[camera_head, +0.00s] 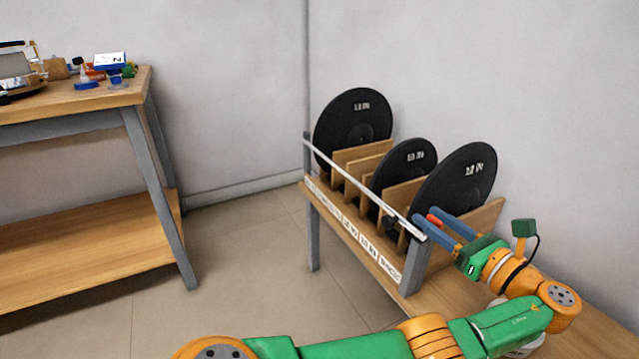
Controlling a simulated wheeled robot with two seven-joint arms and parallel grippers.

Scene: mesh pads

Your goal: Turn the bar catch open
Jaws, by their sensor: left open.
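A thin pale bar (355,184) runs along the front of a rack of black discs, from a grey post at the far left end to a grey post (413,268) at the near right end. A small red piece (434,220) shows by the bar's near end; it may be the catch's handle. My left gripper (433,222) is open, its two blue fingers pointing left toward that end, with the red piece seen between them. I cannot tell if the fingers touch it. The fingers hide part of the catch. My right gripper is out of view.
Black discs (352,128) stand between wooden dividers (352,158) on the wooden rack, close to the wall. A workbench (60,105) with small items stands at the left. The floor (235,255) between bench and rack is clear.

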